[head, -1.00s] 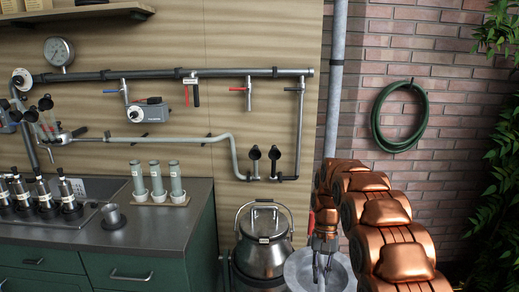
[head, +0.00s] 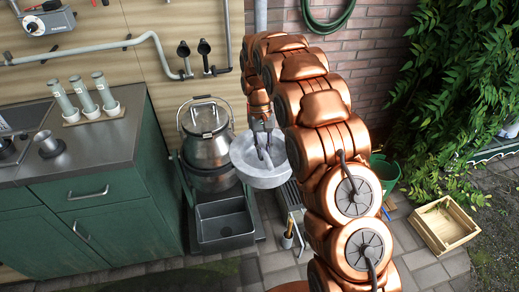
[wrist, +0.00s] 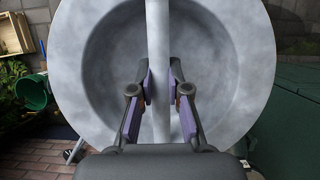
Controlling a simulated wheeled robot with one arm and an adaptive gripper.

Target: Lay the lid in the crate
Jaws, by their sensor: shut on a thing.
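The lid (head: 243,165) is a round, pale grey dished disc. My gripper (head: 264,145) is shut on it and holds it up in front of the wall, right of the milk churn. In the wrist view the lid (wrist: 95,60) fills most of the picture, and my gripper (wrist: 160,92) has its fingers on both sides of the bar across its middle. The crate (head: 446,226), light slatted wood, stands on the paving at the far right, apart from the lid. It seems to show at the top left of the wrist view (wrist: 14,35).
The metal churn (head: 206,148) stands left of the lid, with a dark grey basin (head: 224,222) in front. A green bucket (head: 385,172) stands between my arm and the crate. Leafy plants (head: 450,100) hang behind the crate. The green cabinet (head: 90,215) is at left.

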